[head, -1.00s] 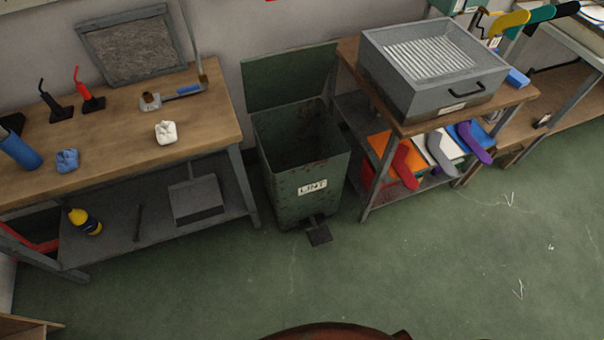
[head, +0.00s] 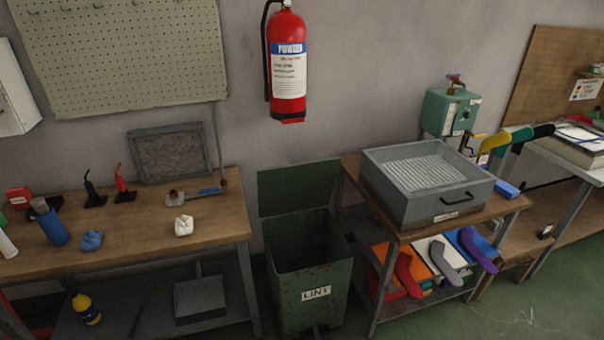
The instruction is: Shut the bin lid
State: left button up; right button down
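The green lint bin (head: 312,288) stands on the floor between two benches, with a white LINT label on its front. Its lid (head: 298,187) is open and stands upright at the back, near the wall. The inside of the bin looks dark and rust-marked. A pedal at its front foot is only partly in view at the bottom edge. Neither of my grippers shows in the head view.
A wooden bench (head: 130,228) with bottles and cloths is at left. A bench with a grey tray box (head: 428,182) stands close at right. A fire extinguisher (head: 287,68) hangs on the wall above the bin. Green floor (head: 520,318) is clear at lower right.

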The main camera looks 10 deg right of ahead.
aim_at(283, 189)
jog(key=z, duration=0.55)
jog(key=i, duration=0.95)
jog(key=u, duration=0.25)
